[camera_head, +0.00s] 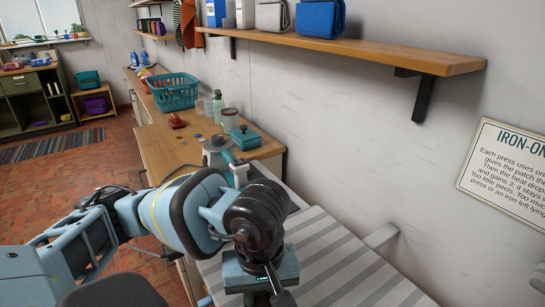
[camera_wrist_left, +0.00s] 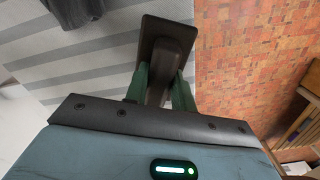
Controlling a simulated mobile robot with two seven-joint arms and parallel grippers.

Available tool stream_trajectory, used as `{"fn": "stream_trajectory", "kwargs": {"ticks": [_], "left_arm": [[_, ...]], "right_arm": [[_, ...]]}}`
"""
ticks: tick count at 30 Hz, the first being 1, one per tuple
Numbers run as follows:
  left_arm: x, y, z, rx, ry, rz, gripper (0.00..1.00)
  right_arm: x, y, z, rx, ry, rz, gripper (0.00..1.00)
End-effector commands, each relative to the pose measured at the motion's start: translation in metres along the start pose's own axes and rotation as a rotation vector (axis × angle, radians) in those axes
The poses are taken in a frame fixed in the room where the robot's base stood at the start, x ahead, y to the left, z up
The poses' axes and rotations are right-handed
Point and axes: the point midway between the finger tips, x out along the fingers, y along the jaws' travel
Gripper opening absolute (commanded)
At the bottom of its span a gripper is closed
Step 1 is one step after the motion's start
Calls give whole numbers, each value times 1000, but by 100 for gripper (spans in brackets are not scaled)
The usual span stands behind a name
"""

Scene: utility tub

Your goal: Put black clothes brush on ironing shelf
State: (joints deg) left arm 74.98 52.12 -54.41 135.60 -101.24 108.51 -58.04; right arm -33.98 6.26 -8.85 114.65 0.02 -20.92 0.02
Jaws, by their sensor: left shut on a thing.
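The black clothes brush (camera_wrist_left: 166,35) shows in the left wrist view as a dark block with a narrower raised middle. My left gripper (camera_wrist_left: 163,88) is shut on it, with a green finger on each side. The brush is over the edge of the striped ironing board (camera_wrist_left: 108,45), with brick floor on the other side. In the head view my left wrist and hand hide most of the brush. A long wooden wall shelf (camera_head: 400,60) runs above the striped board (camera_head: 335,262); I cannot tell whether it is the ironing shelf. My right gripper is not in view.
The wall shelf holds a blue folded bag (camera_head: 320,18), a grey bag (camera_head: 275,15) and boxes; its right end is bare. A wooden counter (camera_head: 168,148) behind my arm holds a teal basket (camera_head: 174,93), bottles and jars. A dark grey thing (camera_wrist_left: 72,10) lies on the striped board.

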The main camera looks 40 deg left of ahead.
Motion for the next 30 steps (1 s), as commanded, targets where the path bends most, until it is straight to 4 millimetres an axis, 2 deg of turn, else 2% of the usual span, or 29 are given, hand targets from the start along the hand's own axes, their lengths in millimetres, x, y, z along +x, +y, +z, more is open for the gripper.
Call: {"fn": "stream_trajectory", "kwargs": {"ticks": [16, 21, 30], "left_arm": [[22, 28, -14, 679, 5, -1, 0], [26, 32, -17, 789, 7, -3, 0], [27, 33, -18, 825, 8, -3, 0]], "right_arm": [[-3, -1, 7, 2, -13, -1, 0], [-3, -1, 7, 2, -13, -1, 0], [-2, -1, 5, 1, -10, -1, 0]]}}
